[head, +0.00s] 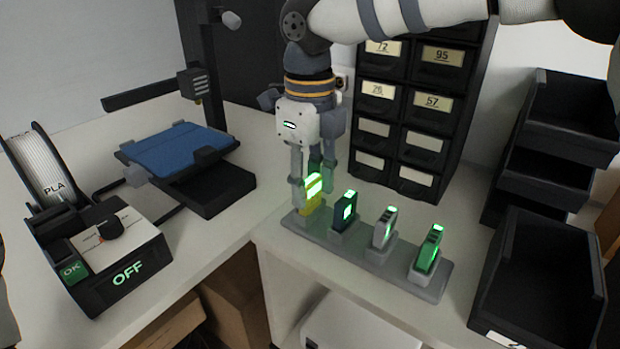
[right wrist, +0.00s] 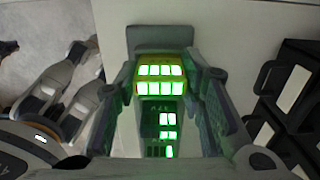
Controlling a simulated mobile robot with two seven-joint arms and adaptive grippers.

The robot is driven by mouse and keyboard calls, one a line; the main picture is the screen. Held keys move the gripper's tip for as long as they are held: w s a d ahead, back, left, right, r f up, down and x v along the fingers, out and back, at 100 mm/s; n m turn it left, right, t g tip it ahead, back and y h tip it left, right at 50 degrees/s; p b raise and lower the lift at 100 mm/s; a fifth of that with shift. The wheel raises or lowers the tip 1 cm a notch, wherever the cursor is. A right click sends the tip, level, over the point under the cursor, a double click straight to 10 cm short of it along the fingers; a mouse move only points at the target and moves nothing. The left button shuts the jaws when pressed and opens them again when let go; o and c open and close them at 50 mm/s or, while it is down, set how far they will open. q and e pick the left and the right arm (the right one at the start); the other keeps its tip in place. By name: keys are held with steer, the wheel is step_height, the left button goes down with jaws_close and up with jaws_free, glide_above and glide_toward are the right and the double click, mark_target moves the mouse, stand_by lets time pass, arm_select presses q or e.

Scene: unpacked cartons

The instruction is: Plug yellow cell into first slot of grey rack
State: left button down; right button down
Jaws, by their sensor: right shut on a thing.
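The yellow cell (head: 309,198) is upright at the leftmost slot of the grey rack (head: 345,251), its top face glowing green. My right gripper (head: 314,181) comes from above and is shut on it. In the right wrist view the yellow cell (right wrist: 160,82) is between the two fingers, its lit windows facing the camera. The fingers hide part of it, and I cannot tell how deep its lower end sits. The grey rack (right wrist: 160,38) shows its bare end beyond the cell.
Dark green, grey and bright green cells (head: 343,212) (head: 383,228) (head: 427,251) fill the rack's other places. A black drawer cabinet (head: 412,112) stands close behind. Black bins (head: 540,270) are at right; a printer (head: 180,150) and an OFF box (head: 110,255) are at left.

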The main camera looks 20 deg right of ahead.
steer(key=shift+f, duration=0.2)
steer(key=c, duration=1)
jaws_free()
